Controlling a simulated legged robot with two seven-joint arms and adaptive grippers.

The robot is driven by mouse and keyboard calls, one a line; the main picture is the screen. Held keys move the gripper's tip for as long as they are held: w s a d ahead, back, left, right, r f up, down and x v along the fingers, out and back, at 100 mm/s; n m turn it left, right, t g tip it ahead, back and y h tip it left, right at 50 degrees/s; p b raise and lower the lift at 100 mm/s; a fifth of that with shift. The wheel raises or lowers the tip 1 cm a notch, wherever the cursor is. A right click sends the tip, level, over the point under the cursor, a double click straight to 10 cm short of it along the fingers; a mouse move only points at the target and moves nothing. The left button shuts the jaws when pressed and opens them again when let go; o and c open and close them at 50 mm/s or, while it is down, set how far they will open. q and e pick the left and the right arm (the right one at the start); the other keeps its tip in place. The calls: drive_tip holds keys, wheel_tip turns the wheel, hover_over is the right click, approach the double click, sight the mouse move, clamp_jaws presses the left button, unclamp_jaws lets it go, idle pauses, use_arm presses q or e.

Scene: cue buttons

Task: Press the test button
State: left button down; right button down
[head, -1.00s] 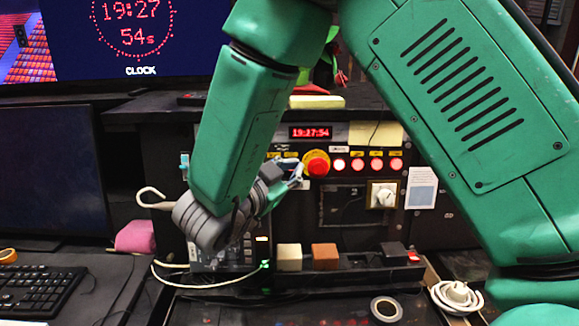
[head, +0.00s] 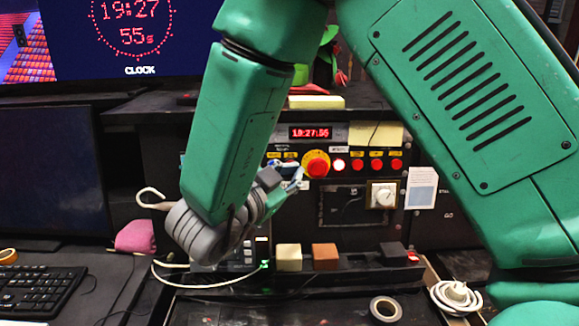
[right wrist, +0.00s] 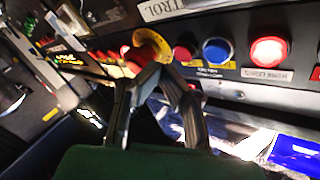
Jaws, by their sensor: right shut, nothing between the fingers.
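A row of buttons runs along the dark panel; I cannot read which label says test. In the head view a large red button (head: 317,165) on a yellow collar stands left of a brightly lit button (head: 339,165) and several darker red ones (head: 376,165). My right gripper (head: 298,178) is just left of and below the large button, its fingers shut and empty. In the right wrist view the right gripper (right wrist: 163,73) has its tips close to the yellow collar (right wrist: 152,42); contact cannot be told. A blue button (right wrist: 216,51) and a lit red button (right wrist: 270,52) show to the right.
A beige block (head: 289,257) and a brown block (head: 325,256) stand on the ledge. A tape roll (head: 385,309) lies in front. A white hook (head: 152,199) and a cable are left of my forearm.

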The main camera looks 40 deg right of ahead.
drive_tip(key=s+a, duration=0.2)
drive_tip(key=s, duration=0.1)
drive_tip(key=shift+s+a+r+p, duration=0.2)
drive_tip(key=shift+a+r+p, duration=0.15)
drive_tip(key=shift+a, duration=0.05)
idle(0.8)
